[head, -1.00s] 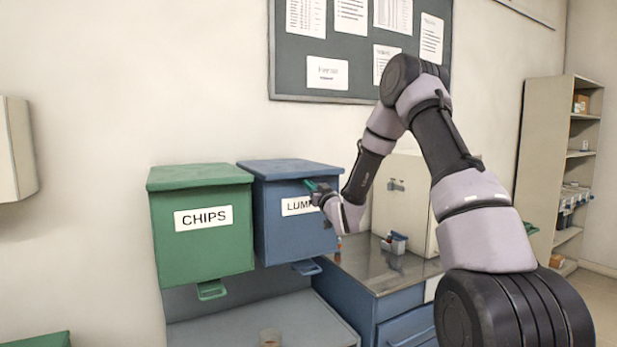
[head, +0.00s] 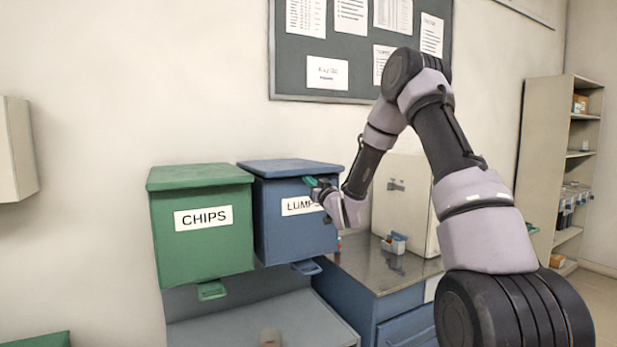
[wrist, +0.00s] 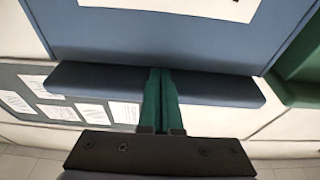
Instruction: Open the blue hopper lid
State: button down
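The blue hopper (head: 290,228), labelled LUMPS, hangs on the wall with its flat blue lid (head: 290,167) down on top. In the wrist view the picture is upside down: the hopper front (wrist: 170,45) is above and the lid's overhanging edge (wrist: 100,82) crosses below it. My gripper (head: 310,182) is at the right part of the hopper's front, just under the lid's front lip. Its green fingers (wrist: 160,75) are together with nothing visible between them, their tips close to the lid edge. I cannot tell whether they touch it.
A green hopper (head: 203,240) labelled CHIPS hangs directly left of the blue one. A metal-topped blue cabinet (head: 370,275) stands below right, with a beige furnace (head: 405,215) and small items on it. A noticeboard (head: 360,85) is on the wall above.

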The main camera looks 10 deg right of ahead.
jog(key=shift+w+a+r, duration=0.1)
jog(key=shift+w+r, duration=0.25)
jog(key=shift+r, duration=1.1)
jog(key=shift+w+a+r, duration=0.15)
jog(key=shift+w+r, duration=0.2)
jog(key=shift+r, duration=1.05)
jog(key=shift+w+a+r, duration=0.1)
jog(key=shift+w+r, duration=0.25)
jog(key=shift+r, duration=1.1)
jog(key=shift+w+a+r, duration=0.15)
jog(key=shift+w+r, duration=0.2)
jog(key=shift+r, duration=0.4)
jog(key=shift+w+a+r, duration=0.1)
jog(key=shift+w+r, duration=0.3)
jog(key=shift+r, duration=0.3)
jog(key=shift+w+a+r, duration=0.15)
jog(key=shift+w+r, duration=0.2)
jog(key=shift+r, duration=0.4)
jog(key=w+r, duration=0.1)
jog(key=r, duration=0.1)
jog(key=w+r, duration=0.1)
jog(key=r, duration=0.1)
jog(key=shift+w+a, duration=0.35)
jog(key=shift+a, duration=0.05)
